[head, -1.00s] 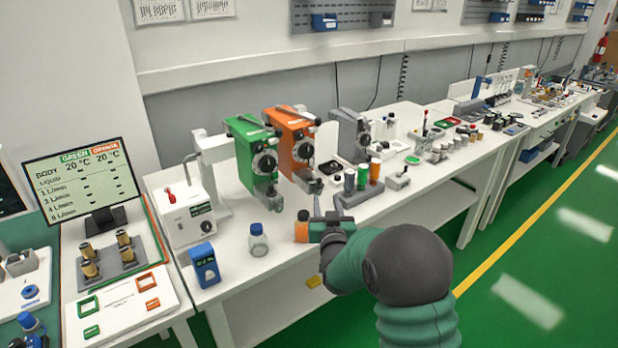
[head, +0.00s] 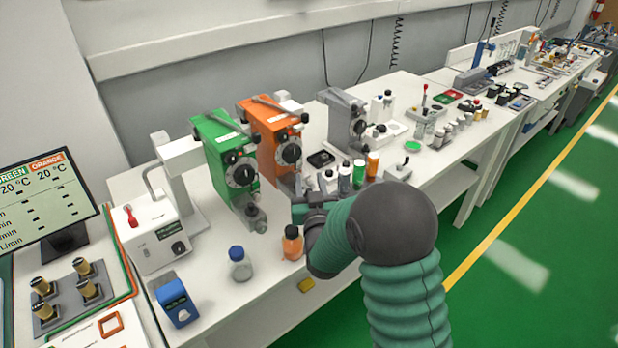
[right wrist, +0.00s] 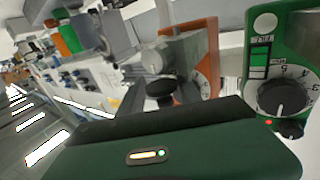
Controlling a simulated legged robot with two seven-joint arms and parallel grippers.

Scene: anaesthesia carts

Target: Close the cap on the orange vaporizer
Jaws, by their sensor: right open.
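The orange vaporizer (head: 268,135) stands upright on the white bench, between the green vaporizer (head: 222,155) and a grey unit (head: 343,120). Its dark round dial faces the front. My right gripper (head: 300,212) is open and empty, low in front of the orange vaporizer's base, and partly hides it. In the right wrist view the orange vaporizer (right wrist: 205,40) is behind a grey block with a dark round knob (right wrist: 160,88). I cannot tell clearly how the cap sits. The green vaporizer's dial is at the right there. My left gripper is not in view.
Small green and orange bottles (head: 372,163) stand to the right.

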